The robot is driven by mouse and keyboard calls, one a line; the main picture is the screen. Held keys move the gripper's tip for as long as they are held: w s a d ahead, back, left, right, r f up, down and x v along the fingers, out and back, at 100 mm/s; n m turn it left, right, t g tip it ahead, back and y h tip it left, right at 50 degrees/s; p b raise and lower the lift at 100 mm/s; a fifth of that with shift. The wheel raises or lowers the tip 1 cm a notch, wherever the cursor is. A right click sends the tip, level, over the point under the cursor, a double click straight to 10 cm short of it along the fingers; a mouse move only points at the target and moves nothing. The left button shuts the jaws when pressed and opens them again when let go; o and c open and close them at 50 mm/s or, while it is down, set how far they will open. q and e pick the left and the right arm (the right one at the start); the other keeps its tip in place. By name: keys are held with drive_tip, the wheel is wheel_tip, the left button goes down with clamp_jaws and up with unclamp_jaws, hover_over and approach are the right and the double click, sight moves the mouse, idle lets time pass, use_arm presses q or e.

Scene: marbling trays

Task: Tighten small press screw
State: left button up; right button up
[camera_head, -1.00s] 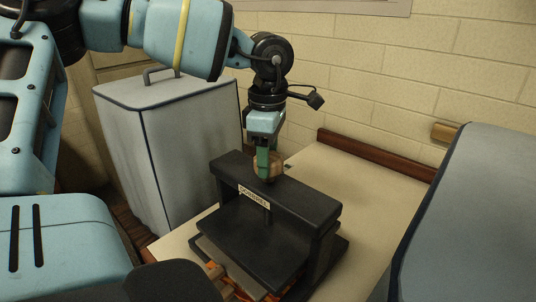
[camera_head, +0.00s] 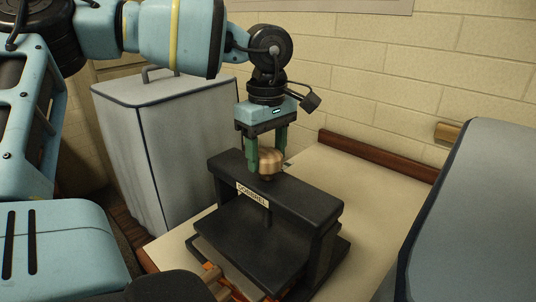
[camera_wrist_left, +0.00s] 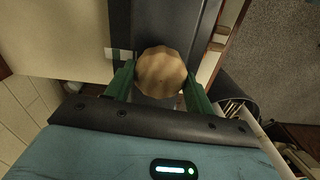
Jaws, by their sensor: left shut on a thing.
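The small press (camera_head: 305,203) is a black frame with a thick crossbeam, standing on the pale table. Its screw knob (camera_head: 270,158), a faceted wooden-brown piece, sits on top of the crossbeam. My left gripper (camera_head: 267,170) reaches down from above with its green fingers on either side of the knob and is shut on it. In the left wrist view the knob (camera_wrist_left: 161,73) lies between the two green fingers, over the dark beam. The screw shaft below the beam shows only partly. My right gripper is not in view.
A grey covered box (camera_head: 170,140) with a handle stands behind left. A large grey form (camera_head: 475,215) fills the right side. Orange and wooden pieces (camera_head: 215,278) lie at the press's front base. The pale table (camera_head: 365,190) is clear right of the press, up to a brown rail (camera_head: 375,153).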

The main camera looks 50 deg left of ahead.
sight(267, 152)
use_arm(q)
drive_tip(key=shift+m, duration=2.2)
drive_tip(key=o, duration=1)
drive_tip(key=shift+r, duration=0.1)
drive_tip(key=shift+r, duration=3.85)
